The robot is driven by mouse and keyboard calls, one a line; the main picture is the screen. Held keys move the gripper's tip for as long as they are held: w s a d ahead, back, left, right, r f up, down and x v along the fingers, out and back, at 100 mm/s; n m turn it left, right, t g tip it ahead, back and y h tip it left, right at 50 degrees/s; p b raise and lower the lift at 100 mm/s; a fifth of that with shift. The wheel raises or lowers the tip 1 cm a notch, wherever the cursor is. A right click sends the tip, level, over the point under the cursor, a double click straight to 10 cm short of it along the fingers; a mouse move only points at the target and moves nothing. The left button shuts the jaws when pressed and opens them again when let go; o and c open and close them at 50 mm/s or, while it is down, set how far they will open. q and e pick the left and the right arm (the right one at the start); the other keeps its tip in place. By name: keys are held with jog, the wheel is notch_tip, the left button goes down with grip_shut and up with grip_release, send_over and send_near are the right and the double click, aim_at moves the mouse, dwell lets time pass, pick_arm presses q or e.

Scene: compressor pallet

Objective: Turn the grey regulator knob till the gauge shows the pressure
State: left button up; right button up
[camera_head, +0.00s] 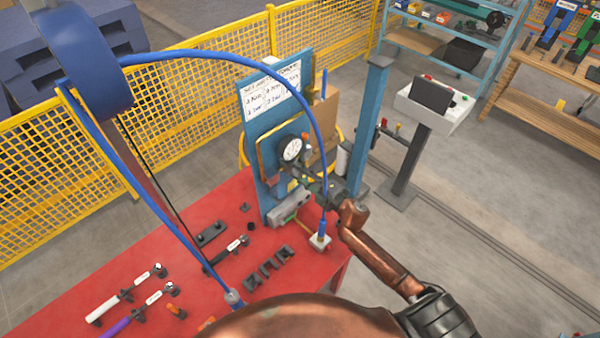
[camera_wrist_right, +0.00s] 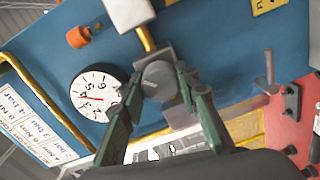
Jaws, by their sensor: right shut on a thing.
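The grey regulator knob (camera_wrist_right: 158,78) shows in the right wrist view on the blue panel (camera_wrist_right: 225,75), between the dark fingers of my right gripper (camera_wrist_right: 160,90). The gripper is shut on the knob. The white round gauge (camera_wrist_right: 97,92) is beside it, with black numbers and a reddish needle; its exact reading is too small to tell. In the head view the gauge (camera_head: 291,149) is on the upright blue panel (camera_head: 267,125), and my right gripper (camera_head: 306,178) reaches in just below and right of it, hiding the knob. My left gripper is not in view.
A sheet with handwritten values (camera_head: 270,90) is at the panel's top. Blue hose (camera_head: 322,150) arches over the panel. The red table (camera_head: 235,205) holds several tools and dark blocks. A blue post (camera_head: 371,120) stands to the right; yellow fencing (camera_head: 180,100) runs behind.

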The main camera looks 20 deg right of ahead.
jog(key=o, duration=1.2)
jog(key=shift+c, duration=0.2)
jog(key=shift+s, duration=0.1)
jog(key=v, duration=1.2)
